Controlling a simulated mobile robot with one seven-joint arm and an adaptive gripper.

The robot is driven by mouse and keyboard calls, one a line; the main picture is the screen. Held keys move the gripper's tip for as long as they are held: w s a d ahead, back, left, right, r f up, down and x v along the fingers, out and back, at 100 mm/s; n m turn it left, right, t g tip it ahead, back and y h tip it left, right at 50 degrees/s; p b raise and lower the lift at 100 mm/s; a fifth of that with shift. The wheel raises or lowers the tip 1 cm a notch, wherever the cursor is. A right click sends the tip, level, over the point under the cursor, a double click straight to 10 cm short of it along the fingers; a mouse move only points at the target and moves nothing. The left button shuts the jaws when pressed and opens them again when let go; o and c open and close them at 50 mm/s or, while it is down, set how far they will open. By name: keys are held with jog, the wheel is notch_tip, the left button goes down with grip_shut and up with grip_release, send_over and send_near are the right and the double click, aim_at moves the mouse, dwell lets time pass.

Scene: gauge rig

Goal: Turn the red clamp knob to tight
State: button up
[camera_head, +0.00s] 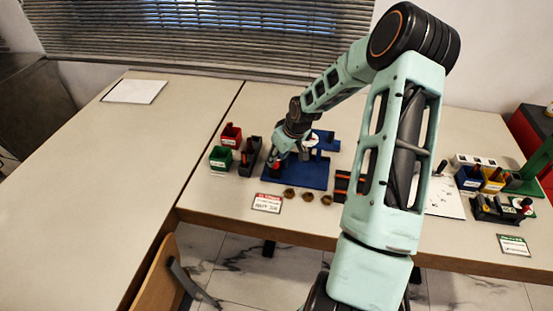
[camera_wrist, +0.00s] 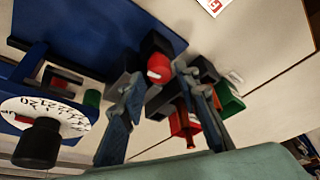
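The red clamp knob (camera_wrist: 158,66) shows in the wrist view on a black block at the edge of the blue base plate (camera_wrist: 100,25). The same blue plate (camera_head: 313,177) is in the middle of the head view. My gripper (camera_wrist: 160,82) has its two fingers apart, one on each side of the knob in the picture. I cannot tell whether either finger touches it. In the head view my gripper (camera_head: 283,155) is low over the plate's left side and hides most of the knob. A white gauge dial (camera_wrist: 45,112) with a black cap is left in the wrist view.
A red bin (camera_head: 231,136), a green bin (camera_head: 220,157) and a black holder (camera_head: 250,157) stand close left of the plate. Several brass pieces (camera_head: 307,197) and a label card (camera_head: 267,203) lie in front. The left table (camera_head: 100,190) is mostly clear.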

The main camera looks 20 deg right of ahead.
jog(key=shift+x, duration=0.8)
jog(key=shift+c, duration=0.4)
grip_shut()
jog(key=shift+f+m+b, duration=0.2)
jog(key=shift+m+b, duration=0.2)
jog(key=shift+b, duration=0.45)
jog(key=shift+r+m+h+b, duration=0.15)
jog(key=shift+m+h+b, duration=0.25)
jog(key=shift+m+b, duration=0.25)
jog(key=shift+s, duration=0.1)
